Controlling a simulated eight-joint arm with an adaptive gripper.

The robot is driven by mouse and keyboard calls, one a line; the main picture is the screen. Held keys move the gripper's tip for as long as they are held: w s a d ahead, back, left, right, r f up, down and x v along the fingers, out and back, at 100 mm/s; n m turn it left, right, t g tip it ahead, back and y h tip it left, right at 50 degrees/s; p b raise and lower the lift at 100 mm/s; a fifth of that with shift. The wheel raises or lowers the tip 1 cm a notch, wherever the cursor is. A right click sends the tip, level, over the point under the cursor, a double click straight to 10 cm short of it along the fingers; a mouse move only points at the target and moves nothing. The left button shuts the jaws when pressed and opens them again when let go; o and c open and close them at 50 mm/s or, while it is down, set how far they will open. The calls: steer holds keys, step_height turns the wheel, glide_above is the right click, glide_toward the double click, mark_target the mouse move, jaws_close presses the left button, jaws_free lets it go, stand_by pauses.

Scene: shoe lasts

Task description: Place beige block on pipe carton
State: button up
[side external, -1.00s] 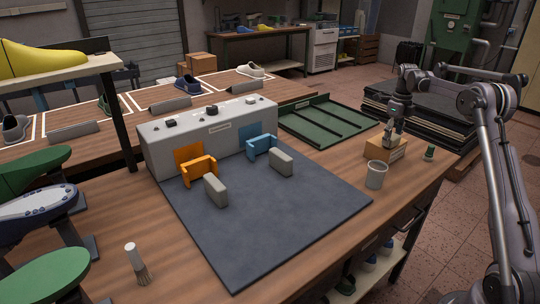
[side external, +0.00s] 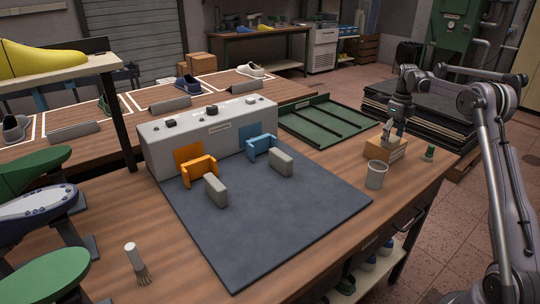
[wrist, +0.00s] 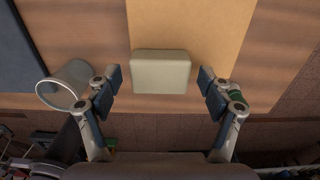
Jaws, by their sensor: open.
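The pipe carton (side external: 372,152) is a tan box near the right end of the bench, and its top fills the upper middle of the wrist view (wrist: 220,25). The beige block (wrist: 160,72) lies flat on the carton top near its edge. In the side external view the block is small and hard to separate from my gripper (side external: 389,131). In the wrist view my gripper (wrist: 161,80) is open, with one finger on each side of the block and a visible gap to both sides.
A grey cup (side external: 376,175) stands just in front of the carton, left of my fingers in the wrist view (wrist: 68,84). A small green item (side external: 430,152) stands right of the carton. A dark mat (side external: 275,235) holds orange, blue and grey blocks. A green rack (side external: 322,119) lies behind.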

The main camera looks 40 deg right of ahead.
mark_target(392, 138)
step_height(392, 138, up, 12)
steer(key=w+a+r+n+t, duration=0.1)
steer(key=a+r+n, duration=0.1)
steer(key=a+n, duration=0.4)
steer(key=w+a+r+n+t, duration=0.1)
steer(key=a+r+n, duration=0.25)
steer(key=a, duration=0.35)
steer(key=s+a+n+t+h, duration=0.1)
steer(key=s+a+n, duration=0.3)
steer(key=a+n, duration=0.65)
steer(key=s+a+f+n+t, duration=0.2)
steer(key=s+a+f+n, duration=0.4)
steer(key=s+a+n, duration=0.1)
steer(key=s+a+f+n+t+y, duration=0.1)
steer(key=s+a+f+n+t, duration=0.1)
steer(key=s+a+f+n, duration=0.4)
steer(key=s+a+n, duration=0.1)
steer(key=a+n, duration=0.2)
steer(key=a, duration=0.1)
steer(key=shift+s+a+f, duration=0.15)
steer(key=shift+s+a, duration=0.1)
steer(key=shift+s, duration=0.15)
